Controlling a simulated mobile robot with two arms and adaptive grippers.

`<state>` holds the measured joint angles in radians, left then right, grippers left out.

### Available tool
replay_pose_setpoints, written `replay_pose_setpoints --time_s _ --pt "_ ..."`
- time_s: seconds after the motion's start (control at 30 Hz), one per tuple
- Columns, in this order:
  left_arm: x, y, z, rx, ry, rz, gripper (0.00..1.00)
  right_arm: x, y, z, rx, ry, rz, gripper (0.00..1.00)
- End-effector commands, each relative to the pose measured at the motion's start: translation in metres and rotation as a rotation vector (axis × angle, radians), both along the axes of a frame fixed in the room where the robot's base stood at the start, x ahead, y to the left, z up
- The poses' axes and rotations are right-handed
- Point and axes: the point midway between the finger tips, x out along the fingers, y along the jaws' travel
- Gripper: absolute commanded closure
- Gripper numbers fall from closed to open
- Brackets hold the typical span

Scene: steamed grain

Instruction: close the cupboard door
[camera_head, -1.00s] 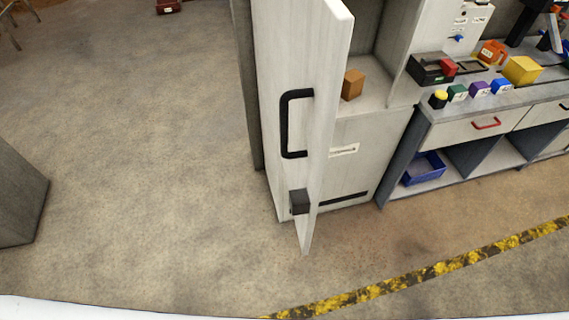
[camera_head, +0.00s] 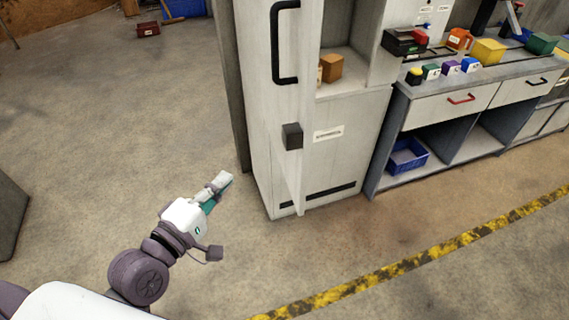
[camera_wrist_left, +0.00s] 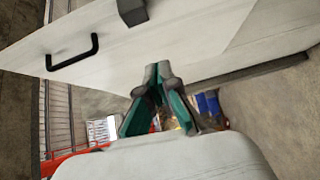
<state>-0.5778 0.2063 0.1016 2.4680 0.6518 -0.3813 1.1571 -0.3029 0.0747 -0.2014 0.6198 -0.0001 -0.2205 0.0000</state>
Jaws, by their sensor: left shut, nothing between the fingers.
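The cupboard door (camera_head: 262,115) is a pale panel standing open, seen at a steep angle in the head view, with a black bar handle (camera_head: 276,42) and a dark block (camera_head: 292,136) lower down. Behind it is the pale cupboard (camera_head: 345,155), its inside partly visible. My left gripper (camera_head: 222,184) is shut and empty, left of the door's lower part and apart from the handle. In the left wrist view its fingers (camera_wrist_left: 160,92) point toward the door panel (camera_wrist_left: 135,50), whose handle (camera_wrist_left: 72,54) is at upper left. My right gripper is out of view.
An orange-brown box (camera_head: 331,67) sits on the cupboard shelf. A workbench (camera_head: 450,122) with several coloured boxes stands to the right, a blue bin (camera_head: 407,158) beneath it. A yellow-black floor stripe (camera_head: 420,258) crosses the front. Floor to the left is largely clear.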

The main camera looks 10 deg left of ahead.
Motion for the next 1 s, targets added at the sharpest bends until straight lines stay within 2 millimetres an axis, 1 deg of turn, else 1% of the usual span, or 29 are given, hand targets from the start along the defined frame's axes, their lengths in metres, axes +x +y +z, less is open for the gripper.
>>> replay_pose_setpoints --time_s 0.03,0.1,0.17,0.27,0.37,0.43,0.6,0.73,0.8,0.9,1.0 --pt "-0.003 -0.002 0.008 -0.017 -0.015 -0.006 1.0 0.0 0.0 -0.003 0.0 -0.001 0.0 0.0" --pt "-0.004 -0.004 0.015 -0.032 -0.027 -0.011 1.0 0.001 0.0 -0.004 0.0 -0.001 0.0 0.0" --pt "-0.002 -0.005 0.017 -0.036 -0.03 -0.012 1.0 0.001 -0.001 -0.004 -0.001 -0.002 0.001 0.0" --pt "0.007 -0.007 0.017 -0.036 -0.032 -0.011 1.0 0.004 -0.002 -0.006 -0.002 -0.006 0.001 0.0" --pt "0.02 -0.01 0.017 -0.037 -0.033 -0.01 1.0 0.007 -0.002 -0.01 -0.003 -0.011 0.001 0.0" --pt "0.035 -0.014 0.022 -0.036 -0.031 -0.011 1.0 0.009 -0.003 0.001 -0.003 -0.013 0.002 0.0" --pt "0.072 -0.024 0.022 -0.035 -0.03 -0.012 1.0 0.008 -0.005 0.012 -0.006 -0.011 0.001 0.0" --pt "0.096 -0.031 0.021 -0.034 -0.028 -0.012 1.0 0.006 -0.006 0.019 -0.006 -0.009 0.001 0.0" --pt "0.1 -0.044 0.021 -0.037 -0.025 -0.012 1.0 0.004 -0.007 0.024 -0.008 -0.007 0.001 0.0" --pt "0.106 -0.054 0.02 -0.035 -0.026 -0.012 1.0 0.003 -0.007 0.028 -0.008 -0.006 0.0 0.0" --pt "0.11 -0.061 0.019 -0.032 -0.027 -0.011 1.0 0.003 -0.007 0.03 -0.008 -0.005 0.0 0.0"
